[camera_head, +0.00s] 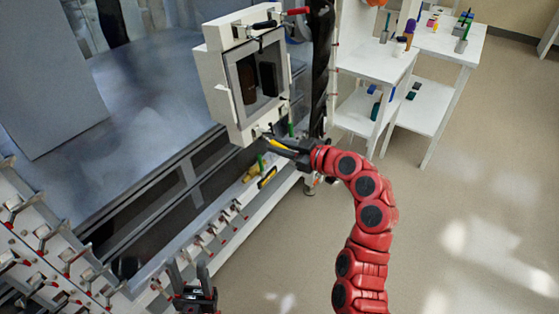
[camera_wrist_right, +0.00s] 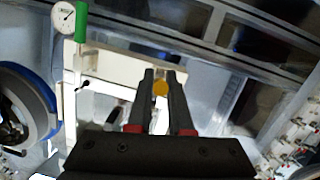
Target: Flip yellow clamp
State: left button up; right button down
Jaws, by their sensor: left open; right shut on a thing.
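The yellow clamp (camera_head: 273,146) is at the lower edge of the white framed door of the glovebox, at the tip of my right gripper (camera_head: 280,145). Its yellow handle also shows in the right wrist view (camera_wrist_right: 160,88), between the fingers. My right gripper is shut on it; the fingers hide most of the clamp. My left gripper (camera_head: 190,278) is open and empty at the bottom of the head view, well away from the clamp.
The white door (camera_head: 237,93) has a dark window and a red-handled clamp (camera_head: 296,11) at its top. A green handle (camera_wrist_right: 81,24) and round gauge (camera_wrist_right: 66,14) are beside the right gripper. White tables (camera_head: 440,42) with small items stand right; the floor (camera_head: 470,200) is clear.

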jog(key=shift+s+a+r+g, duration=0.1)
jog(key=shift+a+r+g, duration=0.1)
jog(key=shift+g, duration=0.1)
jog(key=shift+d+h, duration=0.2)
jog(key=shift+h, duration=0.3)
jog(key=c, duration=0.8)
grip_release()
jog(key=v, duration=1.7)
jog(key=shift+d+r, duration=0.1)
jog(key=shift+d, duration=0.15)
